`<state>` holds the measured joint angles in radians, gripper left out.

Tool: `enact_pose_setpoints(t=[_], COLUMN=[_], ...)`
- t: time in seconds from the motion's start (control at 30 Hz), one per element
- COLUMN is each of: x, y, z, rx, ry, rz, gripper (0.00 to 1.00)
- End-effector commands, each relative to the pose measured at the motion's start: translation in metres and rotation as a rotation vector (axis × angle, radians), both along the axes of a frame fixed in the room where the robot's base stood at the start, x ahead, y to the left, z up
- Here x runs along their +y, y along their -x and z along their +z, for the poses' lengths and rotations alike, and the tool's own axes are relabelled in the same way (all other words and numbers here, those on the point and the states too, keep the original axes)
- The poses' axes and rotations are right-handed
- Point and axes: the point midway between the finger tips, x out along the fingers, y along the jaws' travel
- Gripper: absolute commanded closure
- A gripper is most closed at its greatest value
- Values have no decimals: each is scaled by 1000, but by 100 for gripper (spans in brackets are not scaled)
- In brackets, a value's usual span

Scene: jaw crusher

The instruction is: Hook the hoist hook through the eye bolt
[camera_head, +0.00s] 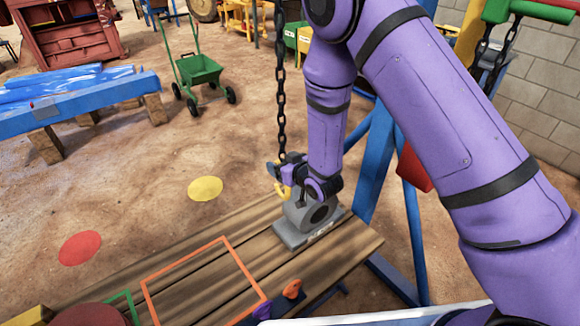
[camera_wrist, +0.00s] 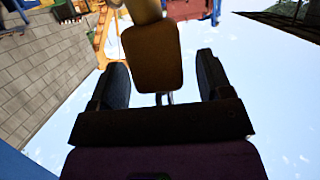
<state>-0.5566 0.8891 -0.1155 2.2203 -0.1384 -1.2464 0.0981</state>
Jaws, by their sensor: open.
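The hoist chain (camera_head: 281,105) hangs down in the head view to my gripper (camera_head: 282,172). A yellow hook (camera_head: 284,191) shows just below the gripper, close beside the top of a grey bearing housing (camera_head: 320,211) on the wooden bench. The eye bolt cannot be made out clearly; my wrist and the hook cover that spot. I cannot tell whether the hook touches or passes through it. In the wrist view my gripper (camera_wrist: 161,64) is open, its two dark fingers apart on either side of an orange-brown block (camera_wrist: 152,62), apparently part of the hook.
The wooden bench (camera_head: 205,255) bears an orange outlined square (camera_head: 146,293) and a small orange piece (camera_head: 292,289). A blue frame (camera_head: 375,165) stands right behind the housing. A green cart (camera_head: 198,70) and blue beams (camera_head: 75,97) stand farther off on open dirt.

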Motion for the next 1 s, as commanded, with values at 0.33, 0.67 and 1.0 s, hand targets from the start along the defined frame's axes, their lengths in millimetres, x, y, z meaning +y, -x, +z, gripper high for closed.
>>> enact_pose_setpoints(t=[0.33, 0.67, 1.0], x=[4, 4, 1], y=[-5, -5, -1], z=[-2, -2, -1], rx=[-1, 0, 1], ry=[-1, 0, 1], rz=[0, 0, 0], gripper=[28, 87, 100])
